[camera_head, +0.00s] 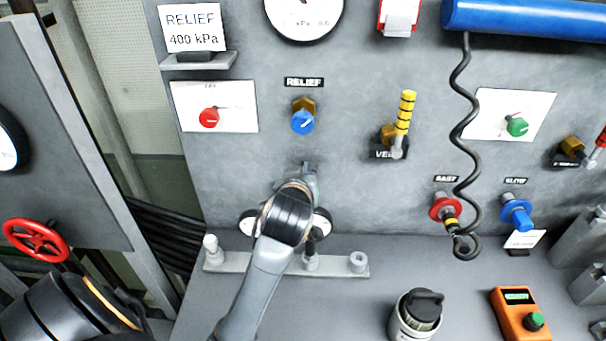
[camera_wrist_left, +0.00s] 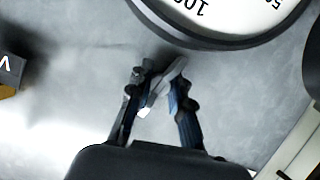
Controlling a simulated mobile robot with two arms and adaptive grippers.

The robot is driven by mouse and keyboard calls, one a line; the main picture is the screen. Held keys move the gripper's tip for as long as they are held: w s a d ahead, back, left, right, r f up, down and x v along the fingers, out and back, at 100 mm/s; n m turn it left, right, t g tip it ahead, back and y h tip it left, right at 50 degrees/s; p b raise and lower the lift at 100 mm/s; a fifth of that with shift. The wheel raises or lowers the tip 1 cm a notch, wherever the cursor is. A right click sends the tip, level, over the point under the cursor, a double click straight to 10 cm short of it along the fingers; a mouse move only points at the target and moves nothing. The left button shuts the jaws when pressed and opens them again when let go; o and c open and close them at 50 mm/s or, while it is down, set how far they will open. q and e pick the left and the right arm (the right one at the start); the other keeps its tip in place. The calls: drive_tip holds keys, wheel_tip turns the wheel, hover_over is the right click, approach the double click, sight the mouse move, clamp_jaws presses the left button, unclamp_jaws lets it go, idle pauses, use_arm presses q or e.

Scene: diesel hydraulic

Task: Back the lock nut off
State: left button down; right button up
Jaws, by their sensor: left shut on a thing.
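The blue RELIEF knob (camera_head: 302,123) sits on the grey panel with a brass-coloured nut (camera_head: 304,104) behind it. My left gripper (camera_head: 308,172) is below that knob, close to the panel and apart from the nut. In the left wrist view the left gripper (camera_wrist_left: 158,85) is shut on a small grey metal piece (camera_wrist_left: 163,90) with a pale end. I cannot tell what this piece is, and the fingers cover part of it. The brass nut is not visible in the wrist view. My right gripper is not in view.
A gauge (camera_wrist_left: 235,22) lies close by the left gripper, mostly hidden behind my arm in the head view. A yellow-handled valve (camera_head: 405,115) and a coiled black cord (camera_head: 459,130) are to the right. A grey rail (camera_head: 335,264) with posts runs below.

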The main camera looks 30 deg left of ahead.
use_arm(q)
drive_tip(key=c, duration=1.2)
unclamp_jaws()
drive_tip(key=v, duration=0.7)
drive_tip(key=shift+s+d+r, duration=0.15)
drive_tip(key=shift+s, duration=0.05)
